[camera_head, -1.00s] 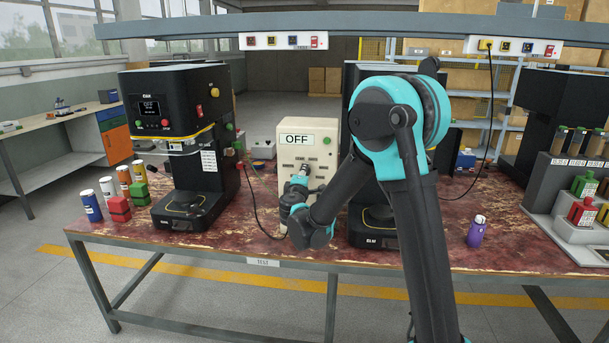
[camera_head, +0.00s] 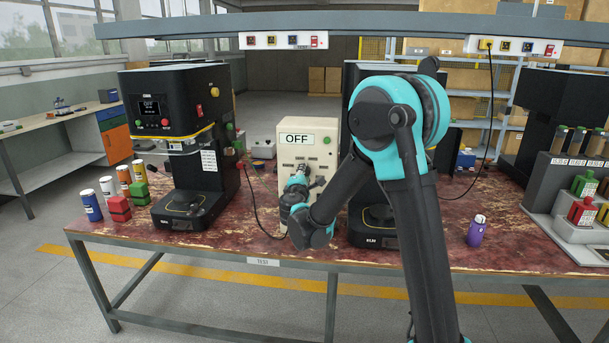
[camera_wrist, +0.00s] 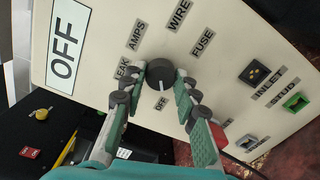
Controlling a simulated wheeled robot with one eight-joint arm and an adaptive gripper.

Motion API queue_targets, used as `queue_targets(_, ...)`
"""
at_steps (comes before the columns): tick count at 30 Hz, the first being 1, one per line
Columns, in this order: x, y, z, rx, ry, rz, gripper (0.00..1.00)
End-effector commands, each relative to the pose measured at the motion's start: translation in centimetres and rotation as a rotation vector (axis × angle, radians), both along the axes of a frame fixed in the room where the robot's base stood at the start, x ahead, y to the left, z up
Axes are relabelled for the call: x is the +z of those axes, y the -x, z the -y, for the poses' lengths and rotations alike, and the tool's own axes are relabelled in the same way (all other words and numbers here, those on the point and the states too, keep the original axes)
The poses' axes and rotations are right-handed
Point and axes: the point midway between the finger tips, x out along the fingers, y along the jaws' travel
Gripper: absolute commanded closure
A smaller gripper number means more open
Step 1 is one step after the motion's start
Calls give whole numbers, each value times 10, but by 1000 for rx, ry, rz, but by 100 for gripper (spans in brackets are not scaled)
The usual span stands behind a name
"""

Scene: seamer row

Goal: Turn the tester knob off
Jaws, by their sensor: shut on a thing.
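The tester (camera_head: 292,150) is a cream box standing on the red-brown bench, with a sign reading OFF (camera_head: 297,139) on its upper front. In the wrist view its round black knob (camera_wrist: 160,72) sits among labels for LEAK, AMPS, WIRE, FUSE and OFF. The knob's pale pointer line faces the OFF label (camera_wrist: 160,105). My gripper (camera_wrist: 161,84) is shut on the knob, with one finger on each side of it. In the head view my gripper (camera_head: 301,178) is at the tester's front, and my wrist partly hides the panel and knob.
A black seamer machine (camera_head: 180,140) stands left of the tester, and another is partly behind my arm. Coloured bottles and blocks stand at the bench's left. A purple bottle (camera_head: 476,231) is at the right. The wrist view shows a green stud socket (camera_wrist: 295,102).

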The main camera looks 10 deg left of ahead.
Motion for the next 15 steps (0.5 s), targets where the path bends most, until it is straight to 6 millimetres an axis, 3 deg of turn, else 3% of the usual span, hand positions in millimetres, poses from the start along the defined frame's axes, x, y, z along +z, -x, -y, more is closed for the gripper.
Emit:
queue_targets(4,-1,1,0,2,-1,-1,99)
queue_targets(5,-1,1,0,2,-1,-1,67)
queue_targets(9,0,1,0,1,-1,-1,49)
queue_targets(15,0,0,0,1,-1,0,49)
